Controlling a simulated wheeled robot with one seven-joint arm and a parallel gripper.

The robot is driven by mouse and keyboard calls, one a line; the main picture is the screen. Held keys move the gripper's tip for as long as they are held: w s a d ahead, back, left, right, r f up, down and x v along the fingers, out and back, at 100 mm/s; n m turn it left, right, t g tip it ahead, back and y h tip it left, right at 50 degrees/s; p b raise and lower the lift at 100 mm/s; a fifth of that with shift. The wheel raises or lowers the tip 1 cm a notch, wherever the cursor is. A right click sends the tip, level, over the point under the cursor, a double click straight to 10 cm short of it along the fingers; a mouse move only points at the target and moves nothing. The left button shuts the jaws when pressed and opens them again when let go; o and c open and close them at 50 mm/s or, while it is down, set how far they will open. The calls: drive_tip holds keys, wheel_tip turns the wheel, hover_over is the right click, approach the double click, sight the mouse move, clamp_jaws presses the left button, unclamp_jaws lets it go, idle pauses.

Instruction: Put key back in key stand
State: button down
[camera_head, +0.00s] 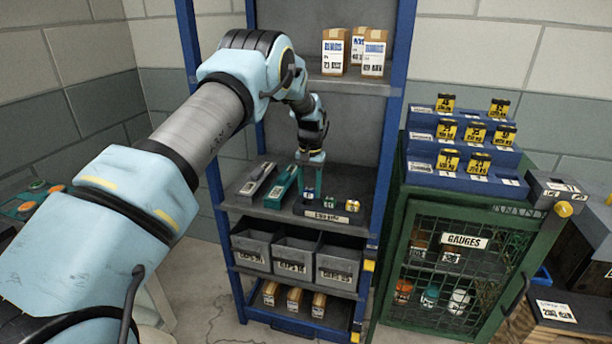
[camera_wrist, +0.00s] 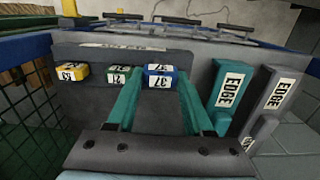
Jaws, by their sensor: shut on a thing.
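A small blue key block (camera_wrist: 160,70) with white labels reading 37 is between the two teal fingers of my gripper (camera_wrist: 161,78) in the wrist view. My gripper is shut on it. It also shows in the head view (camera_head: 308,193), just below my gripper (camera_head: 311,178). The dark stand (camera_head: 326,214), with a pale label on its front, lies on the middle shelf. A green-banded block (camera_wrist: 118,75) and a yellow block (camera_wrist: 75,71) sit in it, in a row with the blue one. I cannot tell whether the blue block is fully seated.
A teal block (camera_wrist: 229,90) and a grey block (camera_wrist: 270,100), both marked EDGE, lie beside the stand. Blue shelf posts (camera_head: 392,120) flank the space. Grey bins (camera_head: 296,255) are below, boxes (camera_head: 353,50) above. A green gauge cabinet (camera_head: 462,240) stands right.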

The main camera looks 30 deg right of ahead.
drive_tip(key=w+b, duration=0.1)
drive_tip(key=w, duration=0.2)
drive_tip(key=shift+w+d+r, duration=0.1)
idle(0.5)
drive_tip(key=shift+d, duration=0.1)
idle(0.4)
